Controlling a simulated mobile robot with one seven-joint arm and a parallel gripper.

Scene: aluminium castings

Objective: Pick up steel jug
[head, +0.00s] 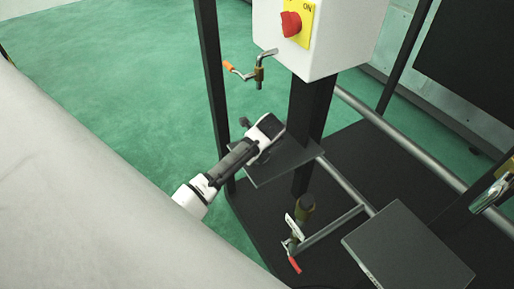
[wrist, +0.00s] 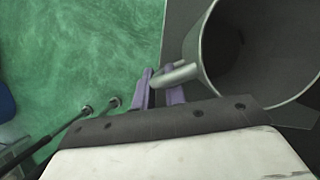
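The steel jug (wrist: 207,75) is grey and open-topped, with a dark inside, and fills the upper right of the wrist view. Its rounded handle (wrist: 182,73) points left, towards my gripper. My gripper (wrist: 160,88) has two purple fingers close together, one on each side of the handle's outer end. They appear shut on it. In the head view my gripper (head: 266,133) is over the small dark shelf (head: 264,178) on the black post. I cannot clearly make out the jug there.
A white switch box (head: 340,45) with a red knob (head: 291,23) hangs above my gripper. Orange-handled and red-handled clamps (head: 258,73) (head: 294,264) are nearby. Black posts (head: 212,85) stand close on both sides. A grey plate (head: 405,250) lies at lower right. Green floor (head: 110,85) is open at left.

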